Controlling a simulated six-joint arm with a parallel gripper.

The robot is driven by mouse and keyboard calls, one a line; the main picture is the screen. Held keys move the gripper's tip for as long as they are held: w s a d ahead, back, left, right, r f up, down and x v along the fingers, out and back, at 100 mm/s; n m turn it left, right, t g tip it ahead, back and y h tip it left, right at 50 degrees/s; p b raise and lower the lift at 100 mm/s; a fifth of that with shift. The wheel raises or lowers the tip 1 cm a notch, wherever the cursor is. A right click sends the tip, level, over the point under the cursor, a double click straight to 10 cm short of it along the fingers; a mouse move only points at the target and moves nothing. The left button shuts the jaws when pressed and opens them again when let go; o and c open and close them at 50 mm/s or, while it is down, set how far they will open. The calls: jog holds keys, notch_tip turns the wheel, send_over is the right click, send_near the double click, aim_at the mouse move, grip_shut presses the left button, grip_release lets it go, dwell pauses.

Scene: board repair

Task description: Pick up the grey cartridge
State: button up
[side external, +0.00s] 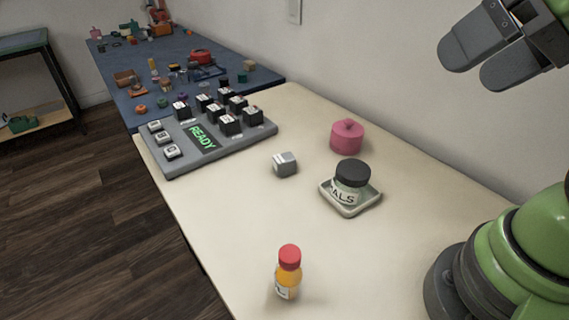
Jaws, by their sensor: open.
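The grey cartridge (285,163), a small grey block with a lighter top, lies on the cream table near its middle. It stands alone, between the board and the jar. My gripper (492,65) is at the upper right of the side external view, high above the table and well away from the cartridge. Its two grey fingers are apart and nothing shows between them.
A grey board (238,140) with a green READY display and several black modules stands beyond the cartridge. A dark-lidded jar (350,180) sits in a pale tray (350,209). A pink pot (346,137) and an orange bottle (288,274) stand nearby. A cluttered blue mat (245,87) lies behind.

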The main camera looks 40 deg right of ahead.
jog(key=w+d+f+g+h, duration=0.1)
jog(key=w+g+h, duration=0.1)
jog(key=w, duration=0.7)
jog(key=n+g+h, duration=0.1)
jog(key=h, duration=0.2)
send_over(283, 158)
jog(key=s+a, duration=0.2)
jog(key=s, duration=0.2)
notch_tip(283, 158, down, 19)
jog(key=x, duration=0.5)
jog(key=shift+a, duration=0.1)
jog(key=shift+a+x, duration=0.2)
jog(key=shift+x, duration=2.9)
jog(key=shift+w, duration=0.1)
jog(key=c, duration=1.1)
